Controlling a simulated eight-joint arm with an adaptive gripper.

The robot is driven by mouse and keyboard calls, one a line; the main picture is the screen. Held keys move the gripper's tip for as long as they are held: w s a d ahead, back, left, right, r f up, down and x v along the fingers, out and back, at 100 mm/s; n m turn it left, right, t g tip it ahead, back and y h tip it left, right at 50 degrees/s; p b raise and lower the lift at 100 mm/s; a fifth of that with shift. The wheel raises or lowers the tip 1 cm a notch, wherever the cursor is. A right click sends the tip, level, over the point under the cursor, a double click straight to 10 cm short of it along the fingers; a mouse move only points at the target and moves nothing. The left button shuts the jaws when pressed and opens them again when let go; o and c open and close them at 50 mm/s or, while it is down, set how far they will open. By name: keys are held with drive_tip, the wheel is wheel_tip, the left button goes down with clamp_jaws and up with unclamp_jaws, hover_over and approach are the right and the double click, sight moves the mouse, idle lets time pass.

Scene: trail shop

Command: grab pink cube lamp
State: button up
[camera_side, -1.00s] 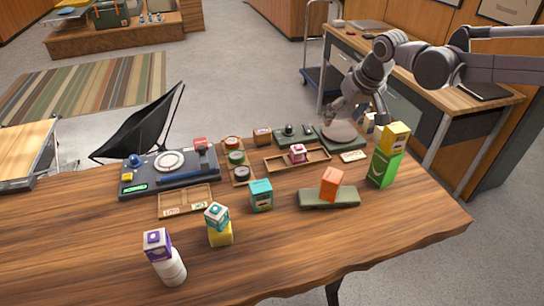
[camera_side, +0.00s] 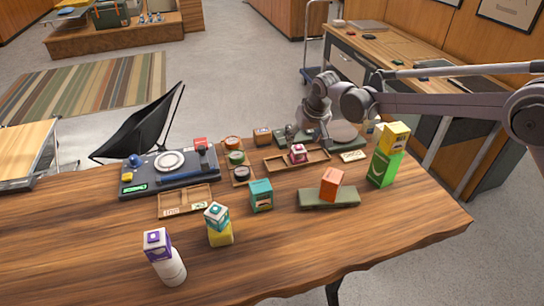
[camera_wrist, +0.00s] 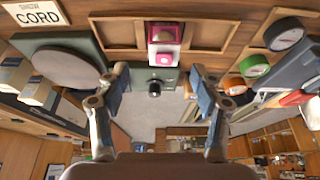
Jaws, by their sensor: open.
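The pink cube lamp (camera_side: 298,153), a small pink and white cube, stands in a shallow wooden tray (camera_side: 275,165) toward the back of the table. In the wrist view the lamp (camera_wrist: 163,42) is at the top centre, ahead of the fingertips. My gripper (camera_side: 308,138) is just behind the tray, above and beyond the lamp in the side view. In the wrist view my gripper (camera_wrist: 160,88) has its two fingers wide apart with nothing between them. The lamp is clear of both fingers.
A dark green scale (camera_wrist: 153,82) with a black knob lies behind the tray, below the gripper. Round tins (camera_side: 236,157) stand left of the tray. An orange box (camera_side: 331,184), a teal box (camera_side: 261,195) and a yellow box on a green one (camera_side: 385,168) stand nearby.

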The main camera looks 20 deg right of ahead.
sight(299, 147)
drive_tip(key=shift+a+x, duration=0.15)
drive_tip(key=shift+x, duration=1.2)
drive_tip(key=shift+a+x, duration=0.15)
drive_tip(key=shift+x, duration=1.15)
drive_tip(key=c, duration=1.3)
